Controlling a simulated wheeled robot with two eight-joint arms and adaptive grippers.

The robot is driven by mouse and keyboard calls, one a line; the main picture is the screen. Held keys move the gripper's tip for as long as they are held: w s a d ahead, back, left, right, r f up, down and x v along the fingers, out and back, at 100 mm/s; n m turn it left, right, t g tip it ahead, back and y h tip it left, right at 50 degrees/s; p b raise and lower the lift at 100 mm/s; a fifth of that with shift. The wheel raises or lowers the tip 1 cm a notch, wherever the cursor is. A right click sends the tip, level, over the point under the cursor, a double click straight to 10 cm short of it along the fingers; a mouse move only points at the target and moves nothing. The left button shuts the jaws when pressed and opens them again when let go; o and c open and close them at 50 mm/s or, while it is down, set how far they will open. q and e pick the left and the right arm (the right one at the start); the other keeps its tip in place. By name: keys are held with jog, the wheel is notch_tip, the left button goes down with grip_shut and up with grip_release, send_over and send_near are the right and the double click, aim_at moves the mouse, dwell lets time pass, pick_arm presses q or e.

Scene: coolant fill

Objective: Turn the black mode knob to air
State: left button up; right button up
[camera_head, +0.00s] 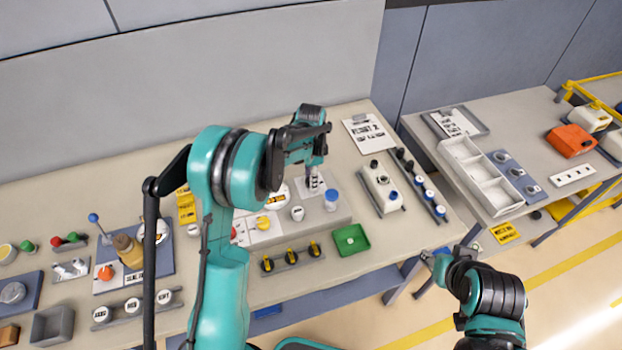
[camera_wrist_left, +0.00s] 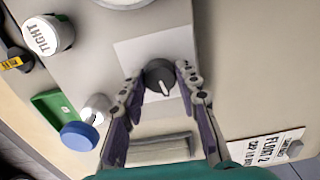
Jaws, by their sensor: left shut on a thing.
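The black mode knob (camera_wrist_left: 159,76), round with a white pointer line, stands on a white label plate (camera_wrist_left: 130,52) in the left wrist view. My left gripper (camera_wrist_left: 160,84) has one finger on each side of the knob and is shut on it. In the head view my left gripper (camera_head: 315,163) points down over the white plate on the grey panel box (camera_head: 335,213); the knob is hidden there. Any mode lettering on the plate cannot be read. My right gripper (camera_head: 433,260) is at the table's front right, small and unclear.
A blue-capped part (camera_head: 331,198) and a white cap (camera_head: 297,213) stand close to my left gripper. A white box with knobs (camera_head: 382,188) stands to the right. Bare table lies behind the panel box.

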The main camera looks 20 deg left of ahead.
pick_arm(q)
jog(key=n, duration=0.3)
jog(key=shift+n+b, duration=0.3)
jog(key=shift+b, duration=0.05)
jog(key=n, duration=0.4)
jog(key=shift+n+b, duration=0.3)
jog(key=shift+b, duration=0.05)
jog(key=n, duration=0.4)
jog(key=shift+n+b, duration=0.35)
jog(key=shift+n, duration=1.45)
jog(key=o, duration=1.2)
jog(key=shift+c, duration=0.2)
notch_tip(320, 180, up, 12)
